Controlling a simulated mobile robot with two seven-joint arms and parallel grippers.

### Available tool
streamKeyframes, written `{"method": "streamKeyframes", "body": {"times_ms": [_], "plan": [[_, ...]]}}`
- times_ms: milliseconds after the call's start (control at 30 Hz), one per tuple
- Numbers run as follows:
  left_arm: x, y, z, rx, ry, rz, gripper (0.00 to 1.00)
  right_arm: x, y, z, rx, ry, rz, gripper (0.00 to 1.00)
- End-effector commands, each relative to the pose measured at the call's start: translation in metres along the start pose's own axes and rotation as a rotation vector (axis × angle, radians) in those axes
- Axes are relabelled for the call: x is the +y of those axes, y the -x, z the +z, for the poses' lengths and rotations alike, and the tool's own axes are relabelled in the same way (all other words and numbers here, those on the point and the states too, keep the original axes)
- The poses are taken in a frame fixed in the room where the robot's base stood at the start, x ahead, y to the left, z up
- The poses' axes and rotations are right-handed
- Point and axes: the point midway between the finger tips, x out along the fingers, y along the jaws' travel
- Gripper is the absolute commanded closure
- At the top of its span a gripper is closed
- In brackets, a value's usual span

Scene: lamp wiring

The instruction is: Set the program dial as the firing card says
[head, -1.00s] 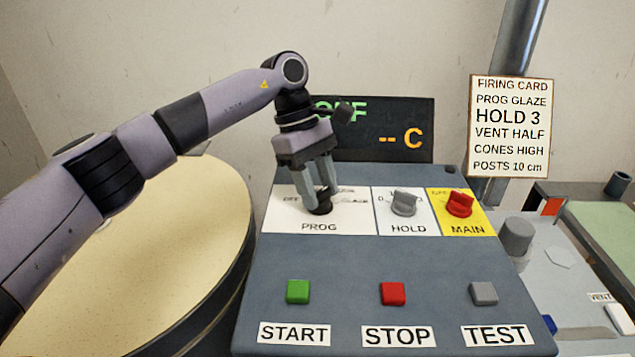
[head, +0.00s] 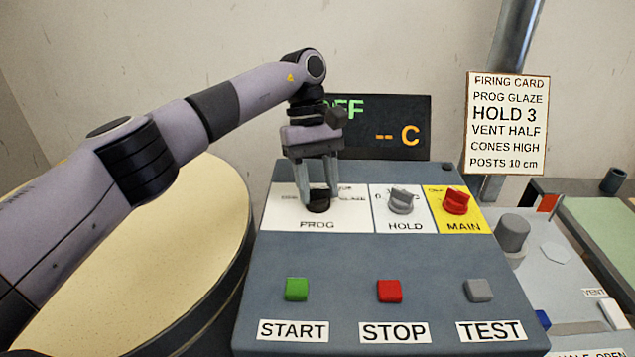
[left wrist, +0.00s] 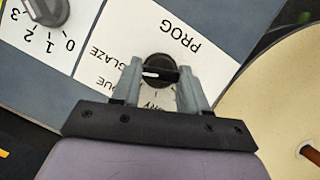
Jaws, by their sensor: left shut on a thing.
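The black program dial (head: 319,204) sits on the white PROG plate (head: 350,215) at the left of the sloping panel. My left gripper (head: 320,192) is shut on it from above. In the left wrist view the fingers (left wrist: 160,85) stand on both sides of the dial (left wrist: 160,68). Its white mark points left there, toward the GLAZE and "...QUE" lettering; which one exactly I cannot tell. The firing card (head: 507,122) on the post reads PROG GLAZE, HOLD 3, VENT HALF, CONES HIGH. My right gripper is not in view.
A grey HOLD knob (head: 402,201) and a red MAIN knob (head: 457,202) stand right of the dial. START (head: 297,289), STOP (head: 389,291) and TEST (head: 479,290) buttons lie below. The dark display (head: 400,135), partly hidden, shows "FF" and "-- C". A round cream surface (head: 200,230) is at left.

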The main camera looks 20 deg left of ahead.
Motion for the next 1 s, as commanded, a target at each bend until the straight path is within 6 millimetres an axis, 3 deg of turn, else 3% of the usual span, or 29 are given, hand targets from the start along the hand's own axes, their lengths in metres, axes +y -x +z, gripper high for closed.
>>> {"method": "streamKeyframes", "body": {"times_ms": [267,300,367,733,1000], "plan": [[0.000,0.002,0.000,0.004,-0.003,0.001,0.87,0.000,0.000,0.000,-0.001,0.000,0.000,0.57],[0.000,0.002,0.000,0.004,-0.003,0.001,0.50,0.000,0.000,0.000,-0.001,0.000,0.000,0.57],[0.000,0.001,0.000,0.003,-0.003,0.001,0.31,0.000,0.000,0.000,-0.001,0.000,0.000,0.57],[0.000,0.003,0.000,0.002,-0.001,0.001,0.31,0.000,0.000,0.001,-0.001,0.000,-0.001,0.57],[0.001,0.031,0.001,0.003,0.000,0.002,0.31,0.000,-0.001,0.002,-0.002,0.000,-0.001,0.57]]}}
